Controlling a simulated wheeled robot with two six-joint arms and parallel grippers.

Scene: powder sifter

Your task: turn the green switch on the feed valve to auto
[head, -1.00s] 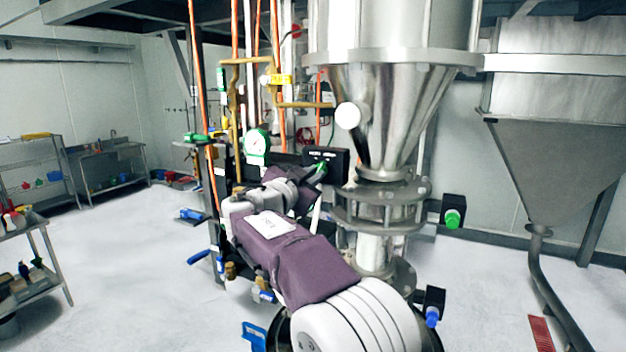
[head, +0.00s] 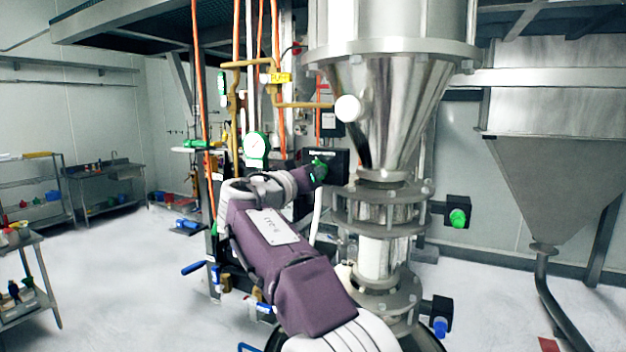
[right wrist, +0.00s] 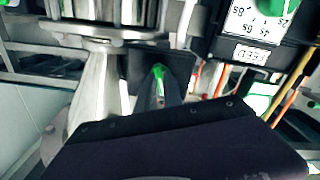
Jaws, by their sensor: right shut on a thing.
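The green switch (head: 319,170) sticks out of the front of a black box (head: 338,163), just left of the steel hopper's lower neck. My right gripper (head: 314,172) is at this box, its dark fingers shut on the switch. In the right wrist view, the green switch (right wrist: 158,72) shows at the tips of the dark fingers (right wrist: 160,85), with the black box behind. The fingers cover much of the switch, and its exact setting cannot be read. My left gripper is not in view.
In the right wrist view, a dial plate (right wrist: 258,22) with an upside-down FEED label and green knob is near. A steel hopper (head: 395,105), green-rimmed gauge (head: 256,147) and orange pipes (head: 199,70) crowd the box. Another green knob (head: 458,217) is right.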

